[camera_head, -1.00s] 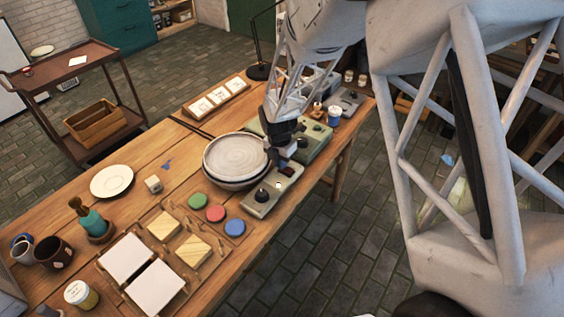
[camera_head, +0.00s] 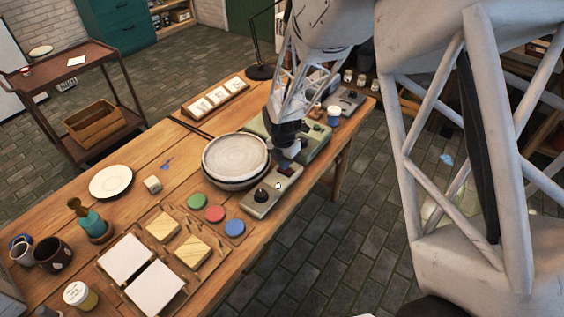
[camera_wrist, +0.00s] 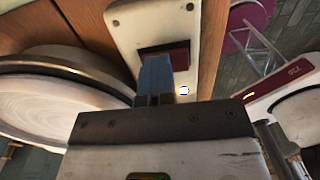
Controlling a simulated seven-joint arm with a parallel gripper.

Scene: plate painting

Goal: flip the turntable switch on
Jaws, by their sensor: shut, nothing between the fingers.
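The turntable (camera_head: 234,152), a round grey disc, stands on the wooden table; its edge also shows at left in the wrist view (camera_wrist: 60,100). Beside it lies a pale control box (camera_head: 258,206) with a black knob (camera_head: 261,195). The dark red rocker switch (camera_wrist: 178,50) is set in the box's top, seen in the wrist view. My gripper (camera_wrist: 155,60) is shut and empty, its blue fingertips over the switch and hiding part of it. I cannot tell whether they touch it. A small bright spot (camera_wrist: 184,91) shows on the box near the fingers.
A green device (camera_head: 317,140) stands just behind the gripper, with a blue-and-white jar (camera_head: 333,115) beyond. Green, red and blue paint discs (camera_head: 214,213) lie left of the box. The box sits close to the table's right edge.

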